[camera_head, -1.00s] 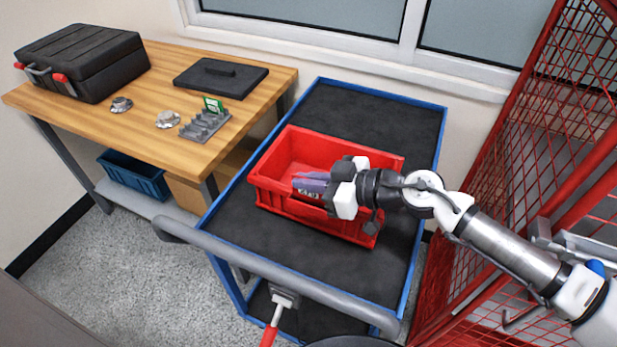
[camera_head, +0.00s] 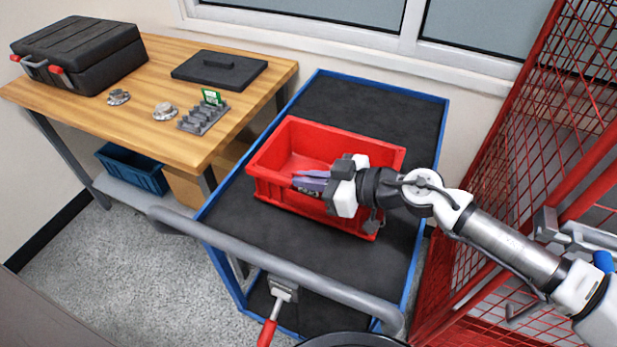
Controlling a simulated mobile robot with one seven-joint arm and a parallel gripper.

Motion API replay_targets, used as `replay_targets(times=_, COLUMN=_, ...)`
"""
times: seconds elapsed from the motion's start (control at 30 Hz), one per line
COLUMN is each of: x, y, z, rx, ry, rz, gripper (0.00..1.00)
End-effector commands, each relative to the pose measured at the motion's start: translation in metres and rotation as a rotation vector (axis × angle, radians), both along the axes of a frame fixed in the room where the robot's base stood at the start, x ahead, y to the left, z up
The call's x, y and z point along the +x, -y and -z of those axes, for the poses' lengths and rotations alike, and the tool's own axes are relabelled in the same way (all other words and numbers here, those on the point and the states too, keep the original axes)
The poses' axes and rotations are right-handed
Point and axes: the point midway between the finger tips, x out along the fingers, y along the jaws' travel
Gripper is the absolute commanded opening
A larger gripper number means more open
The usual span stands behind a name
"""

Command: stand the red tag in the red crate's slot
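The red crate (camera_head: 276,188) sits on the dark top of the blue-framed cart. My gripper (camera_head: 306,178) reaches in from the right, its purple fingers over the inside of the crate near the front wall. The two fingertips show apart, with a narrow gap between them. A small dark piece with pale marks (camera_head: 307,189) shows just under the fingers, low against the crate's front side. I cannot tell whether it is the red tag. No red tag stands out against the red crate, and the slot is hidden by my gripper.
The cart top (camera_head: 370,105) is clear behind the crate. On the wooden bench at left are a grey slotted rack (camera_head: 203,119) with a green tag (camera_head: 211,97), a black lid (camera_head: 219,70) and a black case (camera_head: 80,55). A red mesh cage (camera_head: 500,190) stands at right.

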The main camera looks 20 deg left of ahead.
Motion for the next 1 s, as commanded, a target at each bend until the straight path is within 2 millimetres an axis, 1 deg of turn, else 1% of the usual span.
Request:
replay_targets(times=0.3, x=-0.0001, y=0.0, z=0.0019, rx=0.0, ry=0.001, rz=0.0, gripper=0.0)
replay_targets(times=0.33, x=-0.0001, y=0.0, z=0.0019, rx=0.0, ry=0.001, rz=0.0, gripper=0.08)
replay_targets(times=0.5, x=-0.0001, y=0.0, z=0.0019, rx=0.0, ry=0.001, rz=0.0, gripper=0.29)
replay_targets(times=0.97, x=-0.0001, y=0.0, z=0.0019, rx=-0.001, ry=0.001, rz=0.0, gripper=0.29)
replay_targets(times=1.0, x=-0.0001, y=0.0, z=0.0019, rx=0.0, ry=0.001, rz=0.0, gripper=0.31)
